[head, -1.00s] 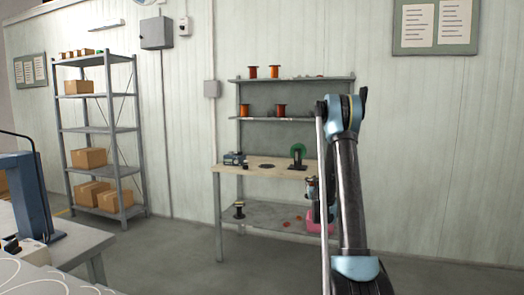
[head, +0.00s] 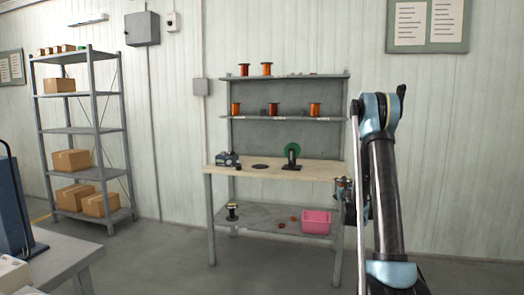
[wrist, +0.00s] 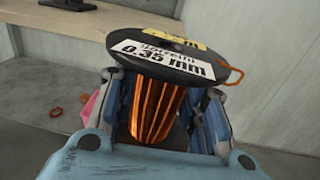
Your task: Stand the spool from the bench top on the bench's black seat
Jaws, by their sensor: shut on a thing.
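The spool (wrist: 160,98) has copper wire and a black flange with a white "0.35 mm" label. It fills the middle of the wrist view, tilted in that picture. My gripper (wrist: 170,115) is shut around its wound middle, blue fingers on both sides. In the head view my gripper (head: 349,203) is at the bench's right end, about bench-top height, and the spool is small and hard to make out there. The black seat (head: 260,167) is a flat dark disc on the bench top (head: 225,171), left of centre, with nothing on it.
Shelves above hold orange spools (head: 315,109). A pink bin (head: 317,222) and another spool (head: 232,211) are on the lower shelf (head: 265,215).

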